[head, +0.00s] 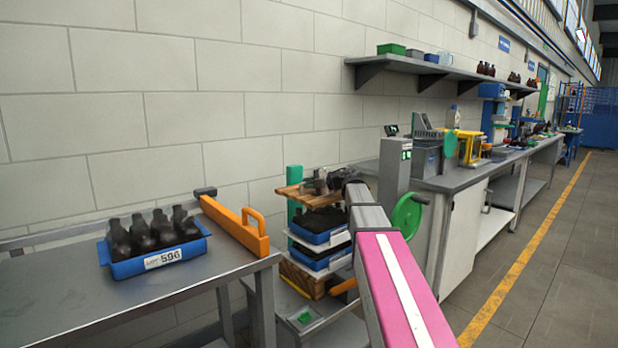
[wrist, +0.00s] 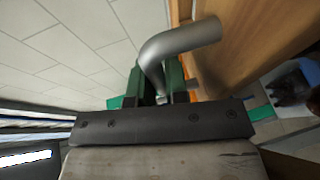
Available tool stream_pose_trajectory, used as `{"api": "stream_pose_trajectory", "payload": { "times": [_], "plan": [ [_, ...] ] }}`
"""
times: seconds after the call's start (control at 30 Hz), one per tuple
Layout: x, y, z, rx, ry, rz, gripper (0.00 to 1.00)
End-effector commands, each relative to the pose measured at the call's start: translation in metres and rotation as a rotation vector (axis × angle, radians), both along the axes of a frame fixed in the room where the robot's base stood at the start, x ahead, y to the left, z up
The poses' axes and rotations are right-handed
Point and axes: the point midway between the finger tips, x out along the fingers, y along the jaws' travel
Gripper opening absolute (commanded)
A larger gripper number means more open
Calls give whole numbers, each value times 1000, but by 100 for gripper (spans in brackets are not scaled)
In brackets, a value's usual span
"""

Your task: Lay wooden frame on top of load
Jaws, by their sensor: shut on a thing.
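The wooden frame (head: 289,191) is a flat light-brown piece at the top of the stack in the head view. My gripper (head: 318,187) is shut on it, and the arm hides its right part. Brown wood of the frame (wrist: 243,48) fills the upper right of the wrist view. Under the frame is the load, blue trays (head: 318,237) of dark bottles with pale sheets between them, on a wooden base (head: 302,279). A tray of dark bottles also shows at the right edge of the wrist view (wrist: 293,88). I cannot tell whether the frame touches the load.
A green post (head: 294,180) stands behind the stack. A workbench (head: 450,178) and green handwheel (head: 407,215) stand close on the right.

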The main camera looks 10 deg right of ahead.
Motion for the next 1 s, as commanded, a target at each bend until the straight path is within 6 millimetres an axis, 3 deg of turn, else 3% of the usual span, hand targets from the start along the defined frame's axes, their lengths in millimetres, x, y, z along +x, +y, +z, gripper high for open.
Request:
{"api": "stream_pose_trajectory", "payload": {
  "times": [0.4,1.0],
  "plan": [
    [0,0,-35,0,-1,0,0],
    [0,0,-42,0,-2,0,0]
  ]
}}
